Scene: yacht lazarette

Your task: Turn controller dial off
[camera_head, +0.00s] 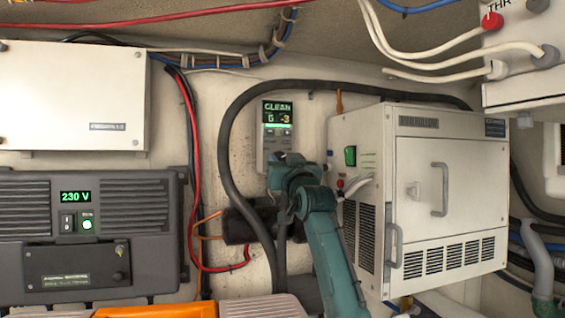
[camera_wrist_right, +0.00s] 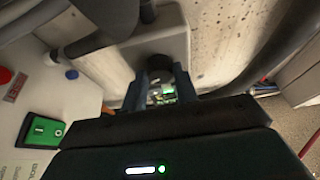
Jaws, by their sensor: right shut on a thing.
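The controller (camera_head: 277,118) is a pale upright unit on the back wall, with a green lit display reading CLEAN and small digits below. My right gripper (camera_head: 287,160) is at its lower end and covers the dial in the head view. In the right wrist view, the controller's grey casing (camera_wrist_right: 165,38) lies ahead, and a dark round dial (camera_wrist_right: 159,63) shows between the fingertips of my right gripper (camera_wrist_right: 161,82), which is shut on it. The dial's pointer position cannot be made out. My left gripper is out of view.
A white cabinet (camera_head: 440,190) with handles and a green switch (camera_head: 350,156) stands close right of my arm. A black hose (camera_head: 226,150) loops around the controller. A dark 230 V power unit (camera_head: 90,240) and a white box (camera_head: 70,95) are at the left.

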